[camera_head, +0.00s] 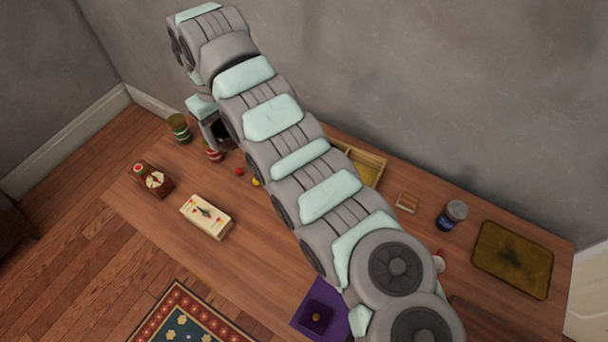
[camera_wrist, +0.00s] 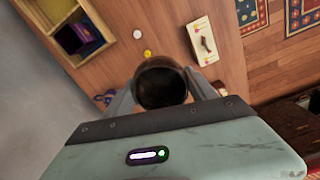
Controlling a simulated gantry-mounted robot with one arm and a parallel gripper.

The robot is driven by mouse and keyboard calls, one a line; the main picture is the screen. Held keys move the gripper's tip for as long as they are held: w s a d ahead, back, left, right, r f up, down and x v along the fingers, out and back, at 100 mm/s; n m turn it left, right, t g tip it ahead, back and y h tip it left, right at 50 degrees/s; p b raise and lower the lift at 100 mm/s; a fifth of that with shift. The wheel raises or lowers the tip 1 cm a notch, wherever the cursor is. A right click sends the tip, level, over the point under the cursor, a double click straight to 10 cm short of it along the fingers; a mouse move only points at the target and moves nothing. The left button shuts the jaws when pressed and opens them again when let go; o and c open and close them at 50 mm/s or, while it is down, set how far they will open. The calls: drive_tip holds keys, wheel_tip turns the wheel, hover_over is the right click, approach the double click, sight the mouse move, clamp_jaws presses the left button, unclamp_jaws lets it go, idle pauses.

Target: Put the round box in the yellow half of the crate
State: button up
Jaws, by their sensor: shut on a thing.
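My gripper (camera_wrist: 162,98) is shut on a dark round thing (camera_wrist: 160,84), seen end-on between the two fingers in the wrist view; it fits the round box. In the head view my gripper (camera_head: 212,132) is over the left back part of the table, left of the crate, and the held thing is mostly hidden. The wooden crate (camera_head: 381,160) stands at the back against the wall, partly behind my arm, with its yellow half (camera_head: 364,171) showing. In the wrist view the crate (camera_wrist: 98,22) is at upper left, its purple half (camera_wrist: 76,40) nearer my gripper.
A green-banded tin (camera_head: 179,126) and a red-banded jar (camera_head: 214,156) are close to my gripper. A red ball (camera_head: 239,171) and a yellow ball (camera_head: 256,182) lie toward the crate.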

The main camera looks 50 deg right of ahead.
drive_tip(key=s+d+f+m+b, duration=0.1)
drive_tip(key=s+d+f, duration=0.3)
drive_tip(key=s+d, duration=0.9)
drive_tip(key=s+d+f+b, duration=0.1)
drive_tip(key=s+d+f, duration=0.2)
drive_tip(key=s+d, duration=0.95)
drive_tip(key=f, duration=0.5)
drive_tip(key=w+d+f+b, duration=0.1)
drive_tip(key=f, duration=0.4)
drive_tip(key=w+f, duration=0.1)
drive_tip(key=f, duration=0.4)
drive_tip(key=shift+d+f+b, duration=0.1)
drive_tip(key=shift+d+b, duration=0.15)
drive_tip(key=shift+b, duration=0.15)
drive_tip(key=shift+d+f+b, duration=0.1)
drive_tip(key=shift+f+b, duration=0.55)
drive_tip(key=shift+f, duration=1.75)
drive_tip(key=shift+f, duration=0.15)
drive_tip(key=o, duration=1.5)
